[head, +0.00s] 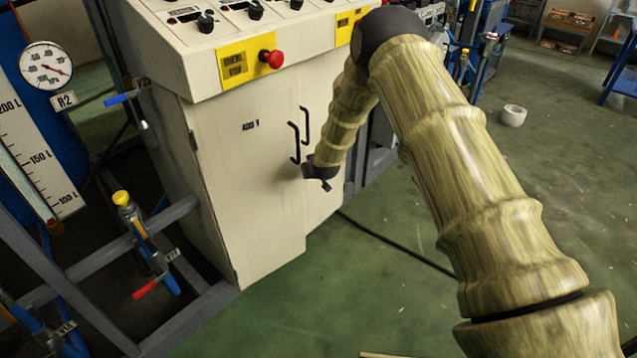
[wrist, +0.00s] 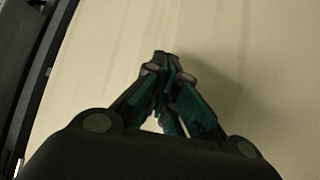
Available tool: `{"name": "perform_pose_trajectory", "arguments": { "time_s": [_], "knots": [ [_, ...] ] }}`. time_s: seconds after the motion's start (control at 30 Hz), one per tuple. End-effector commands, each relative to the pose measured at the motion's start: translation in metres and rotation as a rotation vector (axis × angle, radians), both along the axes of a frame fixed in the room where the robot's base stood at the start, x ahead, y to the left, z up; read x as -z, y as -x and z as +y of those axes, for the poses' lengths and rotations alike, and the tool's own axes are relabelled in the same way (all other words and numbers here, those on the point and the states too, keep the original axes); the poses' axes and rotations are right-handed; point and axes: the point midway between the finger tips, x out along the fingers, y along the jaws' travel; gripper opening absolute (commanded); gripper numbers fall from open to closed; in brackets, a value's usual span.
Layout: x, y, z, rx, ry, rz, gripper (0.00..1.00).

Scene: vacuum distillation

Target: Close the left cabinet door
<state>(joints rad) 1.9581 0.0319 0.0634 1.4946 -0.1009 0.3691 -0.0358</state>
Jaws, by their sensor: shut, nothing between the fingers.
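The left cabinet door (head: 235,190) is a cream panel marked "400 V" with a black bar handle (head: 294,143) near its right edge. It looks nearly flush with the right door (head: 323,205); a slight offset shows at the lower seam, and I cannot tell whether it is fully closed. My gripper (head: 325,184) is low at the doors, just below and right of the handles. In the wrist view my gripper (wrist: 163,62) has its fingers together and empty, in front of a cream panel (wrist: 245,50). Contact with the panel cannot be told.
The right door has its own black handle (head: 305,125). Above are a sloped control panel and a red emergency stop button (head: 272,59). Pipes with valves (head: 145,240) and a metal frame stand at left. A black cable (head: 395,243) lies on the open green floor.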

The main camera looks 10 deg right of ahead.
Motion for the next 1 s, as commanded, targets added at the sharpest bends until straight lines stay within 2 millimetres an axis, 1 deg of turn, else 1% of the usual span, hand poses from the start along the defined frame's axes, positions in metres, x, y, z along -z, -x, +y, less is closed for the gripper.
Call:
{"name": "perform_pose_trajectory", "arguments": {
  "time_s": [0.03, 0.2, 0.33, 0.83, 1.0],
  "knots": [
    [0.001, -0.006, 0.002, 0.0, 0.0, -0.002, 0.0],
    [0.001, -0.018, 0.005, 0.003, 0.0, -0.002, 0.0],
    [0.001, -0.022, 0.007, 0.003, -0.001, 0.0, 0.0],
    [0.0, -0.023, 0.006, 0.006, -0.002, 0.0, 0.0],
    [-0.001, -0.017, 0.002, 0.006, -0.002, 0.001, 0.0]
  ]
}}
